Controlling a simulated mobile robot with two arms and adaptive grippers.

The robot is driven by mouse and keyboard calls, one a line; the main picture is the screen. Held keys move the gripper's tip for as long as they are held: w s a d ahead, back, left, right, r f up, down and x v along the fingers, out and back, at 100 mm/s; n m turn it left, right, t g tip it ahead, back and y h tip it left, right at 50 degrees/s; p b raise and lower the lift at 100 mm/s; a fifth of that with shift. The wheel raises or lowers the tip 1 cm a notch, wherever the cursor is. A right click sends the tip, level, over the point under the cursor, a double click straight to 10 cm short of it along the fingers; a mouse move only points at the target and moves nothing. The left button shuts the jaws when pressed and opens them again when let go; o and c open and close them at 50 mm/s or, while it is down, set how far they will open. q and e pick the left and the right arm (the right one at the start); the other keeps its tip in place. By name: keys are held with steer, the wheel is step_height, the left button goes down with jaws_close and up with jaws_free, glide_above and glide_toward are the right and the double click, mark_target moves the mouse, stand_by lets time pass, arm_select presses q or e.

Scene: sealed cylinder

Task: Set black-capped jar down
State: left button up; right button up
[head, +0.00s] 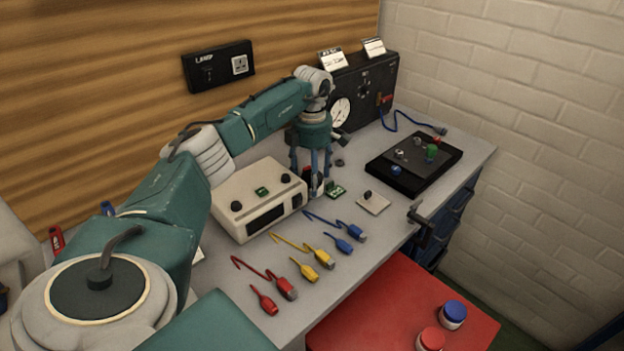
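My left arm reaches in from the left across the bench. Its gripper (312,180) points straight down, low over the bench, just behind the right end of the beige instrument box. A small dark thing (318,184) with a bit of red shows between the blue-grey fingers. It may be the black-capped jar, but fingers and box hide most of it, and no black cap can be made out. I cannot tell whether the fingers press on it or whether it touches the bench. My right gripper is not in view.
The beige box (262,198) stands close to the gripper. A green circuit piece (335,191) and a switch plate (373,202) lie right of it. Red, yellow and blue leads lie in front. Blue-capped (453,313) and red-capped (431,340) jars stand on a red surface (375,312).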

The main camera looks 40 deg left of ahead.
arm_select(q)
step_height(320, 180, up, 10)
steer(key=shift+b, duration=0.95)
steer(key=shift+r, duration=0.7)
